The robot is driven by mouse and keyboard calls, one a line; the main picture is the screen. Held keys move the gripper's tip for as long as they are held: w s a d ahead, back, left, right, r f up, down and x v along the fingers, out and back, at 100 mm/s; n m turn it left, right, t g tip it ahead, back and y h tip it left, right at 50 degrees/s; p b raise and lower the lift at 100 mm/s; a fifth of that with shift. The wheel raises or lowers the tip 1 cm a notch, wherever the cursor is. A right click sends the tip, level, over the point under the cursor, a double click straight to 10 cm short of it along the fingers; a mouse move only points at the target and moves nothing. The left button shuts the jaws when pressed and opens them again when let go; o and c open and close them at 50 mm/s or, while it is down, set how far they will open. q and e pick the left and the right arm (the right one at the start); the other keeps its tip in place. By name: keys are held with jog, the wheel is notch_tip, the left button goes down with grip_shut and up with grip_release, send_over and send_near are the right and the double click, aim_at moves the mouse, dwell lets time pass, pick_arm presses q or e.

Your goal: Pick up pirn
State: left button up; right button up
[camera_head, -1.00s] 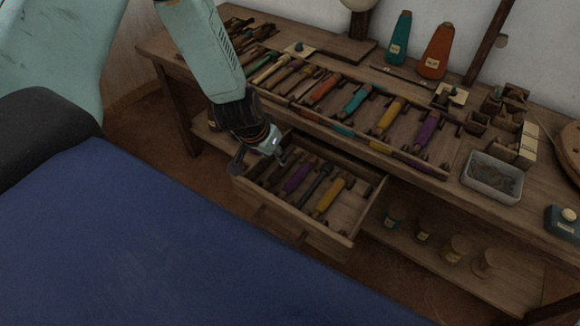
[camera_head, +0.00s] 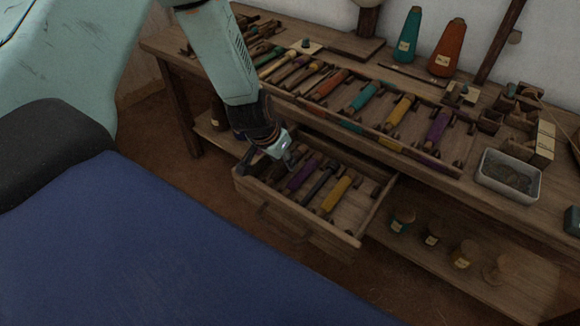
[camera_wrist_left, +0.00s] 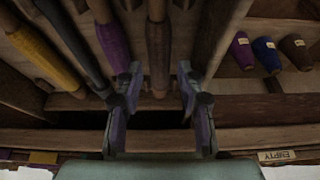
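An open drawer (camera_head: 290,212) under the bench holds several pirns lying side by side. In the head view these include a purple pirn (camera_head: 302,174), a dark pirn (camera_head: 321,183) and a yellow pirn (camera_head: 336,194). My left gripper (camera_head: 289,163) is over the drawer's left part, left of the purple pirn. In the left wrist view its two fingers (camera_wrist_left: 158,108) are spread apart, with a brown pirn (camera_wrist_left: 157,42) lined up between them. Whether they touch it I cannot tell. The purple pirn (camera_wrist_left: 112,45) is beside the left finger. My right gripper is not in view.
The bench top carries a tray of coloured pirns (camera_head: 361,97), teal (camera_head: 408,36) and orange (camera_head: 445,48) cones, and a grey bin (camera_head: 509,175). Small jars (camera_head: 402,220) stand on the lower shelf. The drawer walls and the bench front edge surround the gripper closely.

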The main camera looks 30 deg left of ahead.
pick_arm(q)
jog(key=shift+b+x, duration=1.2)
jog(key=shift+x, duration=0.35)
jog(key=shift+c, duration=0.2)
grip_shut()
